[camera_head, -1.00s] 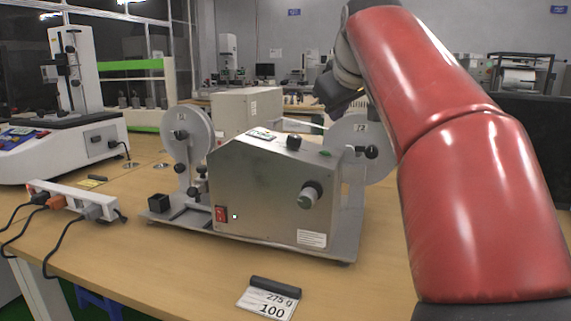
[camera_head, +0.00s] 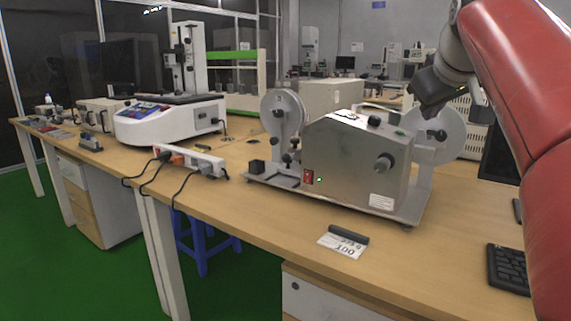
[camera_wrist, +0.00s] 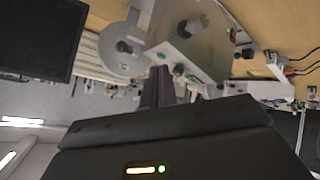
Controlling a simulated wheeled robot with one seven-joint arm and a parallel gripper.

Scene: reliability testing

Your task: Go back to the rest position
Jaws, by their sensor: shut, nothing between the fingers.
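My gripper (camera_head: 430,98) is up at the right in the head view, at the end of my red arm, above and behind the right end of the metal test machine (camera_head: 345,163). In the wrist view its dark fingers (camera_wrist: 159,80) are together, with nothing held between them. The machine stands on the wooden table (camera_head: 270,225) with a disc at each end, a dark knob and a red switch (camera_head: 308,177). The machine also shows upside down in the wrist view (camera_wrist: 195,48). My gripper looks clear of it.
A power strip (camera_head: 190,161) with cables lies left of the machine. A label card (camera_head: 343,243) lies near the front edge. A white instrument (camera_head: 165,122) stands farther left. A keyboard (camera_head: 508,268) is at the right. Green floor is open at the left front.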

